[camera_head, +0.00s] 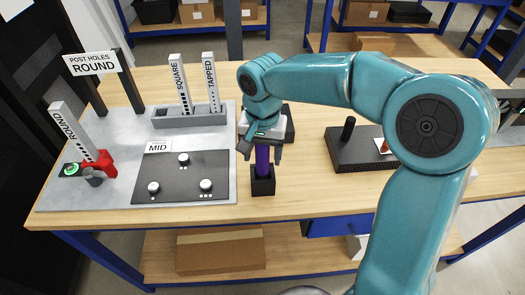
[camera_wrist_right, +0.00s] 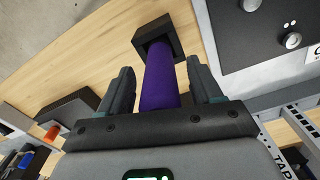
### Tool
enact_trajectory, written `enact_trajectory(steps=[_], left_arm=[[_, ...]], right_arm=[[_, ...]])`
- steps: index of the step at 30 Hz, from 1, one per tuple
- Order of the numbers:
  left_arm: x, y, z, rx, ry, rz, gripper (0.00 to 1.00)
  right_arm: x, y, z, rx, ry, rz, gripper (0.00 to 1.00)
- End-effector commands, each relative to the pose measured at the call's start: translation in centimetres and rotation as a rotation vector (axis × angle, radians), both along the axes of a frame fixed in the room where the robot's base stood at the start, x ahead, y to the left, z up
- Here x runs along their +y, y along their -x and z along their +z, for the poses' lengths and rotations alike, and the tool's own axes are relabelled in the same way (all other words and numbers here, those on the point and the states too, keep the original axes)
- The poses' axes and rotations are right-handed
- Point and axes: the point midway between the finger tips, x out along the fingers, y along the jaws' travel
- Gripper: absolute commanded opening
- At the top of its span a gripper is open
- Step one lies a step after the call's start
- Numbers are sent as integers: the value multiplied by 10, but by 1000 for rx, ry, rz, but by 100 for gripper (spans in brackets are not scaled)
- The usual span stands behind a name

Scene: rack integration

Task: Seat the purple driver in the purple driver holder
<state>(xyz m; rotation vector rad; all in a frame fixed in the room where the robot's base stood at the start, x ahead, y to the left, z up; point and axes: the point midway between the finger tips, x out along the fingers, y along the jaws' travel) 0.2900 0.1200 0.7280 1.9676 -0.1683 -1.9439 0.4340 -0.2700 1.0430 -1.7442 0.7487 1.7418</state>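The purple driver (camera_head: 262,162) stands upright in the black square purple driver holder (camera_head: 263,187) near the table's front edge. In the right wrist view, the driver (camera_wrist_right: 161,85) runs down into the opening of the holder (camera_wrist_right: 174,36). My right gripper (camera_head: 263,152) is over the driver's upper part, pointing down. In the wrist view, the fingers of my right gripper (camera_wrist_right: 163,88) stand on both sides of the driver with gaps, so it is open around it. The gripper hides the driver's top. My left gripper is not in view.
Left of the holder lies a grey board with a black MID plate (camera_head: 180,188), a red clamp (camera_head: 100,163) and a grey rack (camera_head: 190,117) of labelled posts. A black block (camera_head: 345,155) with a dark handle stands at right. Table front beside the holder is clear.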

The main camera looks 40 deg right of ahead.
Motion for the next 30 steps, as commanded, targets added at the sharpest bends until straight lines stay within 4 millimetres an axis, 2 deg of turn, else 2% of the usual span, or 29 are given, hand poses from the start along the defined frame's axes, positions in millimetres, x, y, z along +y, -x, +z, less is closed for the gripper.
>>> enact_trajectory(steps=[6, 10, 14, 18, 24, 30], left_arm=[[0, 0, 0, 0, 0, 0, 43], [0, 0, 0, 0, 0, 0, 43], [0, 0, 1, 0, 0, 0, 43], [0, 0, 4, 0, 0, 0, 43], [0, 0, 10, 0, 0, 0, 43], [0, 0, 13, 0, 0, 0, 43]], right_arm=[[0, 0, 1, 0, 0, 0, 65], [0, -1, 14, -3, 0, 1, 65], [0, -1, 43, -6, 0, 0, 65], [0, -1, 82, -7, -1, 0, 65], [1, -1, 131, -5, -1, 1, 65], [0, 0, 158, -2, -1, 0, 65]])
